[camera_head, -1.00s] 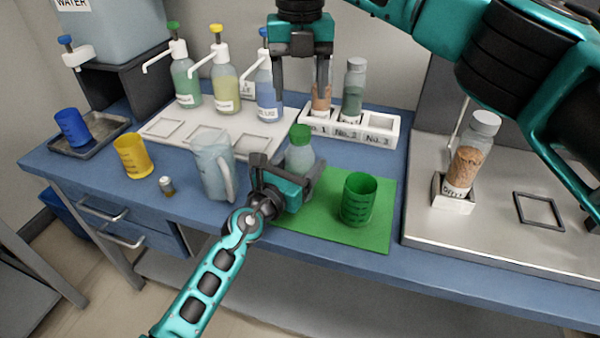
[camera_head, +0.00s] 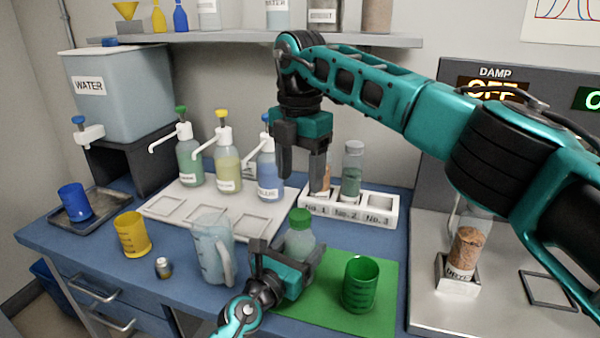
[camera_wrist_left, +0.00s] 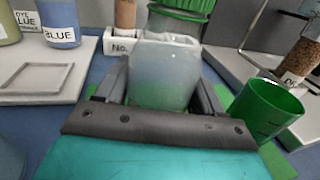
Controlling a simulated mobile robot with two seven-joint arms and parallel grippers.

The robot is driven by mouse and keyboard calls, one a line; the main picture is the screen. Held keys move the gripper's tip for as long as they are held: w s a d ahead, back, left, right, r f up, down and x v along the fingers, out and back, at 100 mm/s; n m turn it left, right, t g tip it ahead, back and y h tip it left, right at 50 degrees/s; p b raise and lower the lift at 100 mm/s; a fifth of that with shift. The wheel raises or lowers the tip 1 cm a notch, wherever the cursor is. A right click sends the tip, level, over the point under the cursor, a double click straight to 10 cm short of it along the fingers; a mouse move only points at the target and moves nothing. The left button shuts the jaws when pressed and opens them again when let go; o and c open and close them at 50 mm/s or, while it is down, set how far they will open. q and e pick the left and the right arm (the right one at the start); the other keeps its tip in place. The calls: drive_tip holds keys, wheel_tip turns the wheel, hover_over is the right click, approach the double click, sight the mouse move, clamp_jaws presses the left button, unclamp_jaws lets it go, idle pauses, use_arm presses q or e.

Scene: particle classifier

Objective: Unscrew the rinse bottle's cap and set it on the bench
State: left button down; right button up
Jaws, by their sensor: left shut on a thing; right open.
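The rinse bottle (camera_head: 299,245) is a clear, pale bottle standing upright at the back left of the green mat (camera_head: 383,305). Its green cap (camera_head: 300,219) is on its neck. My left gripper (camera_head: 283,262) is shut on the bottle's body from the front, below the cap. In the left wrist view the bottle body (camera_wrist_left: 163,75) sits between the fingers, with the cap (camera_wrist_left: 182,12) at the top edge. My right gripper (camera_head: 301,165) is open and empty, pointing down, above and behind the bottle, in front of the sample rack.
A green cup (camera_head: 360,284) stands right of the bottle and a clear jug (camera_head: 211,250) left of it. The white rack (camera_head: 349,212) with jars is behind. Pump bottles (camera_head: 228,165) stand on a white tray at back left. A scale-like bench (camera_head: 440,315) is at right.

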sight(300, 214)
drive_tip(key=m, duration=1.3)
drive_tip(key=shift+f+m, duration=0.3)
drive_tip(key=shift+f, duration=3.7)
drive_tip(key=shift+c, duration=0.4)
